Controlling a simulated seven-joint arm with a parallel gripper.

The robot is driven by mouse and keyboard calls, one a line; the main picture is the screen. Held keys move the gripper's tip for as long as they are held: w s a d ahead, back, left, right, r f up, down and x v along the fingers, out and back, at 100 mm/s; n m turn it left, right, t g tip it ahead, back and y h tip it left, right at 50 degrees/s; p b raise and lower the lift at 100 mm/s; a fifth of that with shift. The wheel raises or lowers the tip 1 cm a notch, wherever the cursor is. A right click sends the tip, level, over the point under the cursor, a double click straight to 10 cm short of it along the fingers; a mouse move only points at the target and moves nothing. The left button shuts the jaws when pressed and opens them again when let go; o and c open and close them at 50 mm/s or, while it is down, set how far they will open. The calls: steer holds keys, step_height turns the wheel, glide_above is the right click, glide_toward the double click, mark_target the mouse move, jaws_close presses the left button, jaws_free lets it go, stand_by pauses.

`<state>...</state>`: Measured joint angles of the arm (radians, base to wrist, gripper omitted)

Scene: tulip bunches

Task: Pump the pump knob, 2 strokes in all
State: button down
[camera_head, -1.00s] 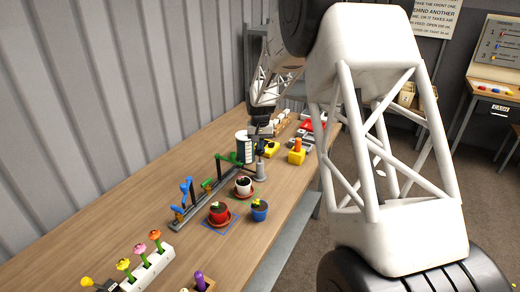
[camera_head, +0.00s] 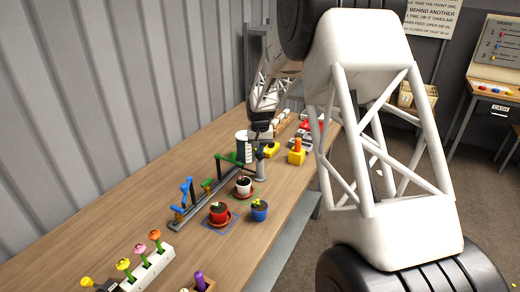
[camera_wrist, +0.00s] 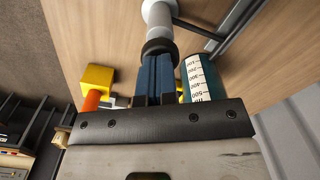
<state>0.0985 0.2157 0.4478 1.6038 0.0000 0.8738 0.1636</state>
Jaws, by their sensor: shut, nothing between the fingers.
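The pump is a grey upright cylinder (camera_head: 261,173) on the table, with a dark ring-shaped knob at its top. The knob (camera_wrist: 158,47) shows in the wrist view just beyond my fingertips. My gripper (camera_head: 260,147) is over the pump's top, and its blue-dark fingers (camera_wrist: 155,72) are shut with nothing between them. The fingertips look close to the knob; I cannot tell whether they touch it. A measuring cylinder with a printed scale (camera_wrist: 195,75) stands beside the pump, and it also shows in the head view (camera_head: 242,148).
A yellow block with an orange top (camera_head: 296,153) stands to the right. A grey rail with blue and green fittings (camera_head: 205,200) lies left. Bare table lies left of the rail.

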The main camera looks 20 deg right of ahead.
stand_by(0.4)
steer(key=shift+r, duration=3.1)
steer(key=shift+s+a+r, duration=0.1)
steer(key=shift+s+r, duration=0.15)
steer(key=s+a+r, duration=0.2)
steer(key=s+r, duration=0.3)
steer(key=s, duration=0.3)
steer(key=s+a+r+n+t, duration=0.1)
steer(key=s+r, duration=0.3)
steer(key=s, duration=0.4)
steer(key=s+a+r, duration=0.2)
steer(key=s+r, duration=0.3)
steer(key=s, duration=0.3)
steer(key=s+a+f+n, duration=0.1)
steer(key=s, duration=1.3)
steer(key=s+a+t, duration=0.1)
steer(key=s, duration=1.3)
steer(key=shift+s+a+f+n+t, duration=0.25)
steer(key=shift+a+f+n+t, duration=0.05)
steer(key=shift+f+n, duration=0.1)
steer(key=c, duration=1.8)
jaws_free()
